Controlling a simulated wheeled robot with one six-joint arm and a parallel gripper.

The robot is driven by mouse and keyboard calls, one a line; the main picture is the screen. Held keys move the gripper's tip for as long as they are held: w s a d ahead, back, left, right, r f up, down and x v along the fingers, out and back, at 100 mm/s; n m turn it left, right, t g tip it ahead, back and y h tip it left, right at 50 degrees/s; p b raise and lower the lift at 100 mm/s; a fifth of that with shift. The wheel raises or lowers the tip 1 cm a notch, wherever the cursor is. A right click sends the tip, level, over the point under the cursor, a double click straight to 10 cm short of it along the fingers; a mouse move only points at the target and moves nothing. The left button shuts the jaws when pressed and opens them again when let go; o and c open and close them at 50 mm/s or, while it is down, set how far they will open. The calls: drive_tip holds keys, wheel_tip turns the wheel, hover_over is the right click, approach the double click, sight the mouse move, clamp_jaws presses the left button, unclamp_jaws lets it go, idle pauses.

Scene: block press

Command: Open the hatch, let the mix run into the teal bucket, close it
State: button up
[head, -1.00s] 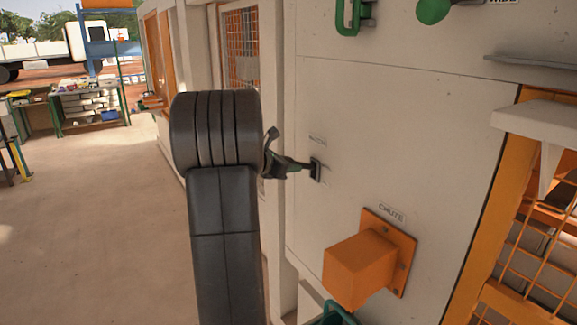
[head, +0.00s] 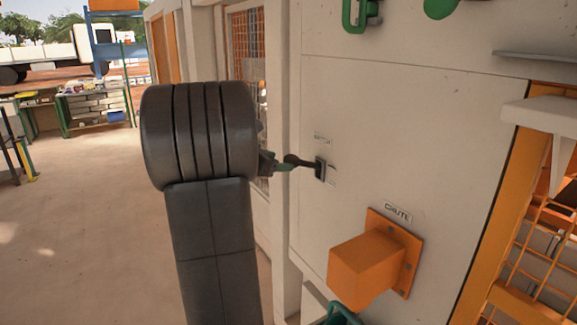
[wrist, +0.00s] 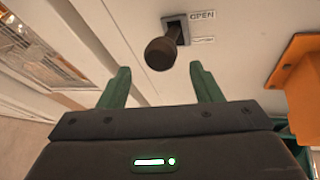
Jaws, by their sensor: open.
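The knob shows beyond and between the fingertips, and nothing is held. In the head view my arm hides most of the gripper. The orange chute (head: 362,272) sticks out below and right of the lever. The teal bucket (head: 341,315) shows only its rim at the bottom edge.
A green handle (head: 360,14) and a green knob (head: 440,8) are higher on the panel. A grey ledge (head: 540,59) and an orange mesh frame (head: 545,240) stand at the right. Open floor (head: 85,230) lies to the left.

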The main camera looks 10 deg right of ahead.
sight(294, 163)
drive_tip(key=v, duration=0.6)
drive_tip(key=shift+b, duration=0.3)
drive_tip(key=p+x, duration=0.2)
drive_tip(key=x, duration=1.1)
drive_tip(key=shift+w+d+f, duration=0.1)
drive_tip(key=shift+d+f, duration=0.15)
drive_tip(key=shift+d, duration=0.05)
